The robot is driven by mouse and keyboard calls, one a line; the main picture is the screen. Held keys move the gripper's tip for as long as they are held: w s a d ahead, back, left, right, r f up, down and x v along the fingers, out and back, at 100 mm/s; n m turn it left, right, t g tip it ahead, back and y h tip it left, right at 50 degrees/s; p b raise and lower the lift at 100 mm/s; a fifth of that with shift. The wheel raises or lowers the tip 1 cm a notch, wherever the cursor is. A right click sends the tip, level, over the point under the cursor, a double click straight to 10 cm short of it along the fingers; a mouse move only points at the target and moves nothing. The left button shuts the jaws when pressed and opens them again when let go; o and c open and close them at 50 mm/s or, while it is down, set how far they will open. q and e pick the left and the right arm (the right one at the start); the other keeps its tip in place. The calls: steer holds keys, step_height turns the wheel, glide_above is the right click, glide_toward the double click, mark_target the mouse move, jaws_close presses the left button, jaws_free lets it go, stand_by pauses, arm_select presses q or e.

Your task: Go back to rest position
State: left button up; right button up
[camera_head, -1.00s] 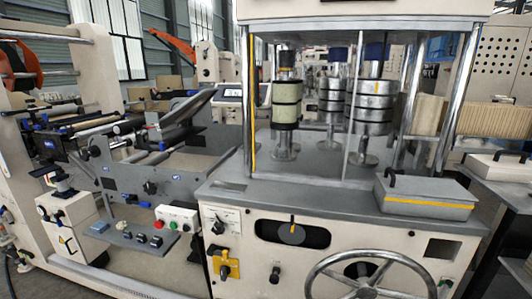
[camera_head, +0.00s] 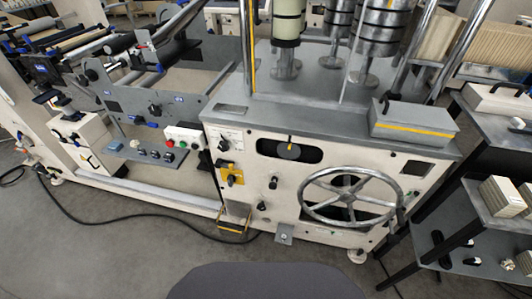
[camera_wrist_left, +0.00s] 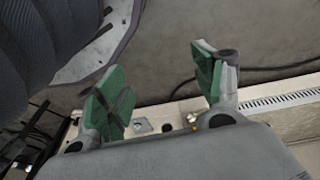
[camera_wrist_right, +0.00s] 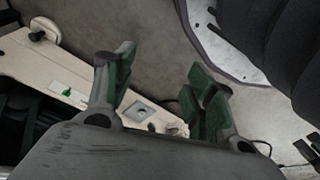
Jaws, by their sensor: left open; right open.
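In the left wrist view my left gripper (camera_wrist_left: 162,92) is open, its two green-padded fingers wide apart with nothing between them. Grey floor and a strip of the cream machine base show beyond it. In the right wrist view my right gripper (camera_wrist_right: 160,88) is also open and empty, above the floor and near the cream machine base (camera_wrist_right: 62,82). Neither gripper shows in the head view. A dark rounded shape, part of my own body, shows at the bottom of the head view.
A cream machine (camera_head: 255,170) with a large handwheel (camera_head: 352,171) stands ahead. A grey lidded box (camera_head: 412,122) sits on its top. A dark shelf rack (camera_head: 480,225) stands right. A black cable (camera_head: 110,228) lies on the floor. Floor in front (camera_head: 120,265) is clear.

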arm_select(q)
steer(key=s+a+r+p, duration=0.1)
steer(key=s+a+p, duration=0.2)
steer(key=s+p, duration=0.6)
steer(key=s+a+g+p, duration=0.1)
steer(key=s+a+p, duration=0.2)
steer(key=s+p, duration=0.6)
steer(key=shift+s+a+r+y, duration=0.2)
steer(key=shift+s+r+y, duration=0.2)
steer(key=shift+s, duration=0.05)
arm_select(e)
steer(key=s+d+r, duration=0.1)
steer(key=s+d, duration=0.2)
steer(key=s, duration=0.6)
steer(key=s+d+g, duration=0.1)
steer(key=s+d, duration=0.2)
steer(key=s, duration=0.7)
steer(key=shift+d+r+h, duration=0.2)
steer(key=shift+r+h, duration=0.2)
arm_select(q)
steer(key=shift+f, duration=0.2)
arm_select(e)
steer(key=shift+f, duration=0.2)
arm_select(q)
steer(key=shift+f+b, duration=2.15)
steer(key=shift+b, duration=0.25)
arm_select(e)
steer(key=shift+f, duration=2.15)
